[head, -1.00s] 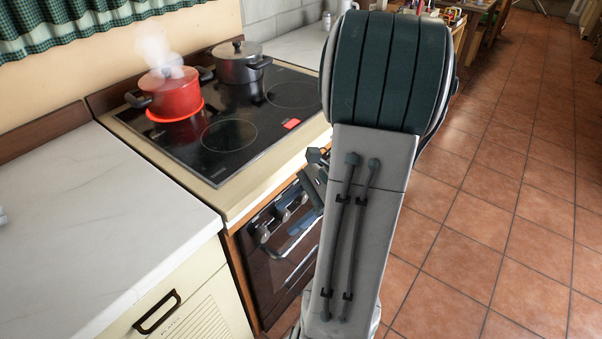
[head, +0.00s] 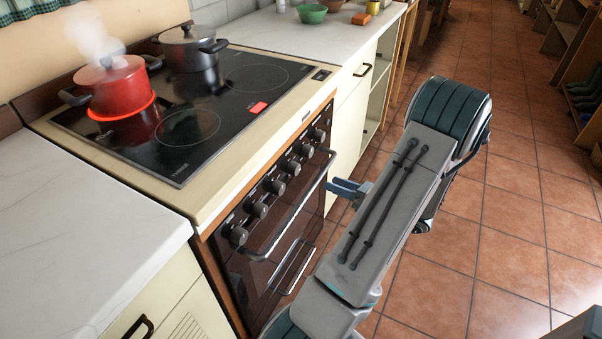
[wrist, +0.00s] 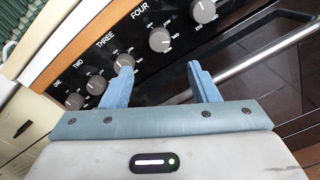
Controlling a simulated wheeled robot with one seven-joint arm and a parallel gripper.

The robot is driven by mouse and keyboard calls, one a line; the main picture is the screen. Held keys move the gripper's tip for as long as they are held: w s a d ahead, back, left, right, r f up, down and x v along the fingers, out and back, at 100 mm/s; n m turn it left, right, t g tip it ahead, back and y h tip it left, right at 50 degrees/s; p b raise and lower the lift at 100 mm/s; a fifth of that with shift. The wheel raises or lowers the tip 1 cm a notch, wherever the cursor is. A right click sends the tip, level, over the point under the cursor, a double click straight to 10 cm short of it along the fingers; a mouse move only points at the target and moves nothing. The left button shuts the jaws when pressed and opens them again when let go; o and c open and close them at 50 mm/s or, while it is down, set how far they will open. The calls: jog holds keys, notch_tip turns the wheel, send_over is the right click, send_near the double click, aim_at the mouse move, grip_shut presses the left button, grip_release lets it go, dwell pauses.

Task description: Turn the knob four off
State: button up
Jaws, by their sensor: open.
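Knob four (wrist: 160,40) is a round grey dial under the word FOUR on the stove's dark front panel. In the head view it appears to be the fourth in the row of knobs (head: 293,167). My gripper (wrist: 158,67) is open and empty. In the wrist view its blue fingers point at the panel, with knob four just beyond and between the tips. In the head view my gripper (head: 333,186) is in front of the oven, apart from the knobs. The knob's pointer is too small to read surely.
An oven handle bar (head: 290,215) runs in front of the panel. A steaming red pot (head: 112,88) stands on a glowing burner of the hob (head: 225,110), beside a dark pot (head: 190,50). Counters flank the stove; tiled floor (head: 520,210) is free at right.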

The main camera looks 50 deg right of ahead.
aim_at(298, 170)
jog(key=b+x, duration=0.1)
jog(key=x, duration=0.9)
jog(key=shift+w+a, duration=0.1)
jog(key=shift+w, duration=0.2)
jog(key=c, duration=1)
